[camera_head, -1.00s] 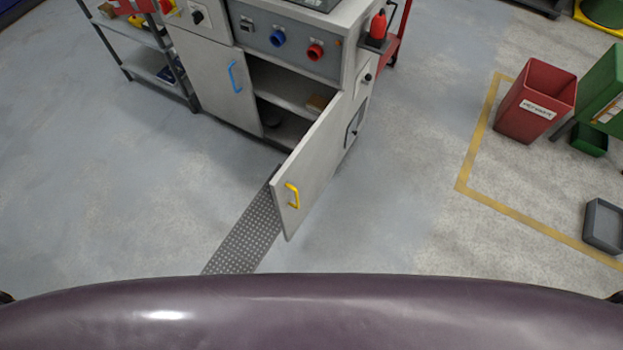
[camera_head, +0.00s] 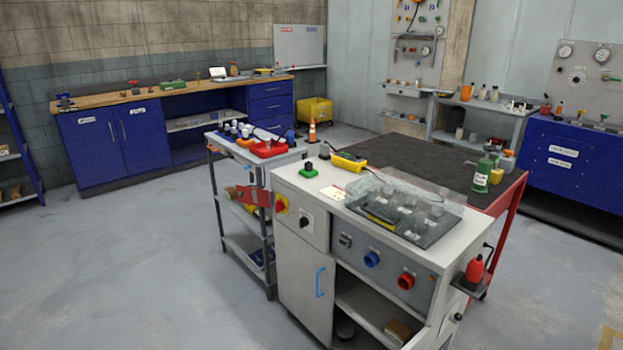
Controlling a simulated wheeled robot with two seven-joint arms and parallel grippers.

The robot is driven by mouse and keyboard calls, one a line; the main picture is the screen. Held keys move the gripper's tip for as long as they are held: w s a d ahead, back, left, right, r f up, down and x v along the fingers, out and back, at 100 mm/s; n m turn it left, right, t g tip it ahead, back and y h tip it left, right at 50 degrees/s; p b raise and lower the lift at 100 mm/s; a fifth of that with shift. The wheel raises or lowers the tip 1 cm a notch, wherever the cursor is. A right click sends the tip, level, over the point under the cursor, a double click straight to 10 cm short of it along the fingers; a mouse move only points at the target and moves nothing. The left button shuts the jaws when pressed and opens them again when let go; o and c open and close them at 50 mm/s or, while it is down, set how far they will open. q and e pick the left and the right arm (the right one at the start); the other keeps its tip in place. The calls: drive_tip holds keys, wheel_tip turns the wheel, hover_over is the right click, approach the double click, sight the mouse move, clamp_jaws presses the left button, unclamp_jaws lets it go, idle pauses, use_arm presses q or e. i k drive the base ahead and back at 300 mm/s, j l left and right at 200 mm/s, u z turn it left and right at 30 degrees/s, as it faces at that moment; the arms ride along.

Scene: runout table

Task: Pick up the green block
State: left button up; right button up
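A small green block-like item (camera_head: 308,170) with a dark piece on top sits on the back left of the white cabinet's top (camera_head: 325,205). I cannot tell for sure that it is the green block. A green item (camera_head: 172,85) also lies on the wooden top of the far blue workbench, too small to make out well. Neither of my grippers is in view.
A yellow device (camera_head: 348,161) and a clear cover (camera_head: 405,200) are on the cabinet top. A grey cart (camera_head: 238,215) with a red tray (camera_head: 268,149) stands to its left, a dark-topped table (camera_head: 420,160) behind it. The floor (camera_head: 120,270) at left is clear.

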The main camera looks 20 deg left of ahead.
sight(309, 171)
drive_tip(key=i+j, duration=0.2)
drive_tip(key=j, duration=0.15)
drive_tip(key=i+j+z, duration=0.1)
drive_tip(key=j, duration=0.25)
drive_tip(key=i+j, duration=0.45)
drive_tip(key=j, duration=0.25)
drive_tip(key=i+j+z, duration=0.1)
drive_tip(key=j, duration=0.3)
drive_tip(key=i+j, duration=0.25)
drive_tip(key=j+z, duration=0.05)
drive_tip(key=j, duration=0.05)
